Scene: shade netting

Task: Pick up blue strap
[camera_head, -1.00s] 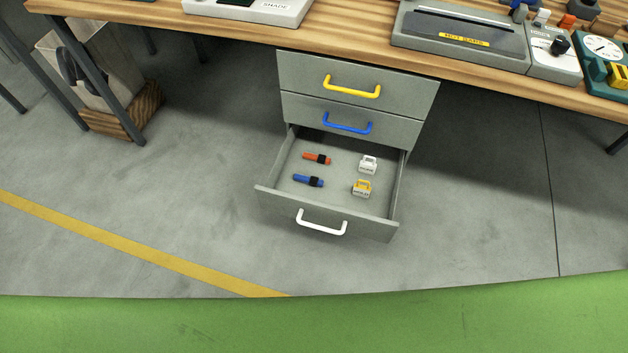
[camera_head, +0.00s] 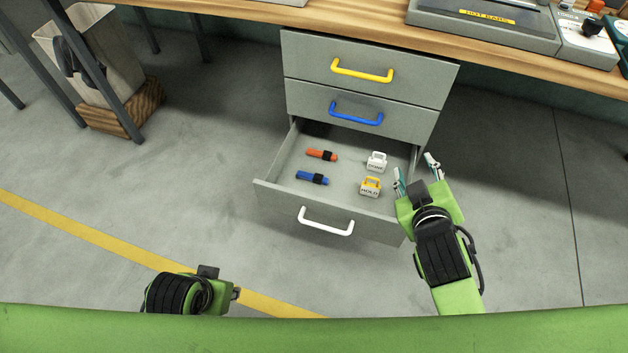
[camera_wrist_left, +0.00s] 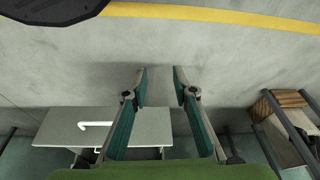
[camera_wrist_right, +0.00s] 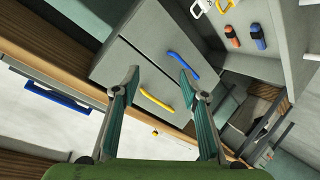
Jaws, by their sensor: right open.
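The blue strap (camera_head: 313,178), a small roll with a dark band, lies in the open bottom drawer (camera_head: 275,196), near its front left. It also shows in the right wrist view (camera_wrist_right: 259,36) at the upper right. My right gripper (camera_head: 416,167) is open and empty beside the drawer's right side, apart from the strap. Its two fingers also show in the right wrist view (camera_wrist_right: 158,76). My left gripper is low at the left in the head view, its fingers hard to make out there. In the left wrist view its fingers (camera_wrist_left: 162,80) are apart with nothing between them.
An orange strap (camera_head: 322,155), a white tag block (camera_head: 377,161) and a yellow-handled block (camera_head: 370,186) share the drawer. Two closed drawers are above, under the wooden bench (camera_head: 250,17). A bin (camera_head: 105,55) stands at the left. Floor in front is clear.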

